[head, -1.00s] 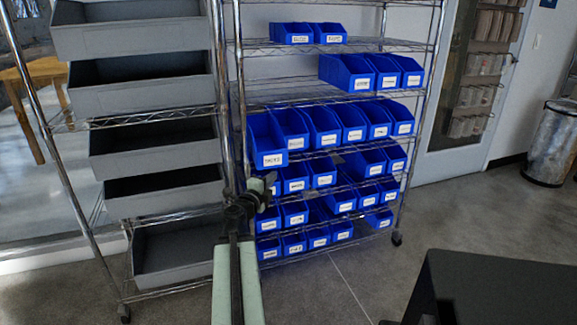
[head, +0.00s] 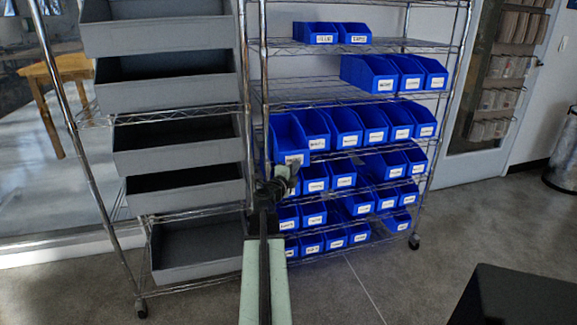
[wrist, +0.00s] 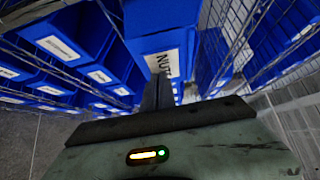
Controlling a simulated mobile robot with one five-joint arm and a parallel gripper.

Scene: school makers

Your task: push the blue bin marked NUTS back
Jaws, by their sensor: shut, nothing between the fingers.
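The blue NUTS bin (head: 286,132) is the leftmost bin in its row on the wire rack. Its front stands out farther than the bins to its right. My gripper (head: 293,170) is at the lower part of that front, by the label. In the wrist view my gripper's shut fingers (wrist: 158,82) point at the bin and overlap the label's lower edge. Nothing is between them. I cannot tell whether they touch the bin.
Neighbouring blue bins (head: 343,122) fill the same row to the right. More blue bins (head: 342,176) sit on the shelves below. A rack of grey trays (head: 178,150) stands close on the left, with metal posts between. Open floor (head: 375,275) lies in front on the right.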

